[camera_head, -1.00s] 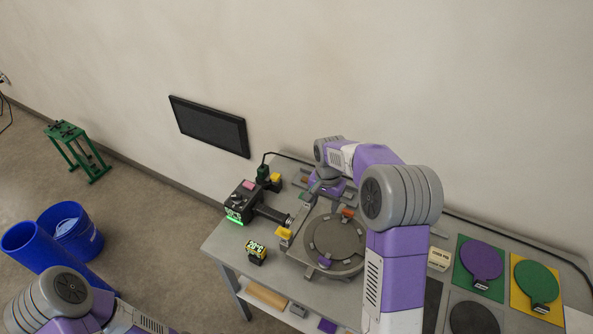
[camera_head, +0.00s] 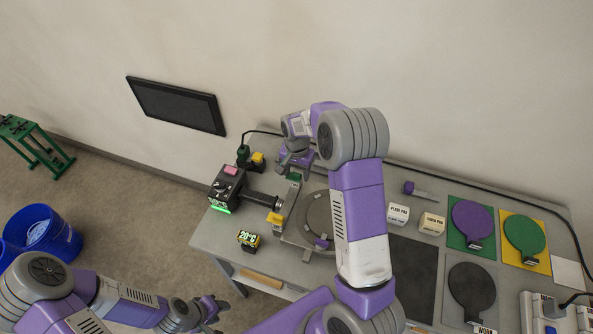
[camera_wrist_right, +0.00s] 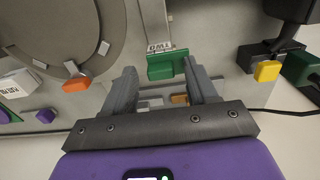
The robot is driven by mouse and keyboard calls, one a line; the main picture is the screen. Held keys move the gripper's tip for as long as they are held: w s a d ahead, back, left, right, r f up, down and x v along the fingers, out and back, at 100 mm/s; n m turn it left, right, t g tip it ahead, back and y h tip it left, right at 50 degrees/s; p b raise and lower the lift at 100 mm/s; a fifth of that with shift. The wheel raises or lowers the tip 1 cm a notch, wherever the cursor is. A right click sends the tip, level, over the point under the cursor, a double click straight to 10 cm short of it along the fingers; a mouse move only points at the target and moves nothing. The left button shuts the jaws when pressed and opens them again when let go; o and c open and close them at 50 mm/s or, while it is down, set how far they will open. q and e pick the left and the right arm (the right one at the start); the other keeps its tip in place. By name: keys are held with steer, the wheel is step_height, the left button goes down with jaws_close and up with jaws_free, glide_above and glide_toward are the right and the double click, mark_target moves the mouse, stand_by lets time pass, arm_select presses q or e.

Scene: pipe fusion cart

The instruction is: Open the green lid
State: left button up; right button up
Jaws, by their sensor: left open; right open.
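A green block-like handle (camera_wrist_right: 168,67) sits at the end of a grey labelled strip in the right wrist view. It also shows as a small green piece (camera_head: 293,177) on the cart in the head view, beside the round grey plate (camera_head: 317,216). My right gripper (camera_wrist_right: 160,75) is open, with one finger on each side of the green handle. I cannot tell whether the fingers touch it. In the head view my right gripper (camera_head: 294,161) is at the cart's back, partly hidden by its arm. My left gripper (camera_head: 212,308) is open, off the cart's front left.
A black device with a green light (camera_head: 228,188) and a temperature display (camera_head: 248,239) stand on the left of the cart. Paddles, including a green one (camera_head: 524,234), lie at right.

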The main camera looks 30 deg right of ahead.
steer(key=shift+w, duration=0.1)
steer(key=c, duration=1.1)
steer(key=shift+o, duration=0.2)
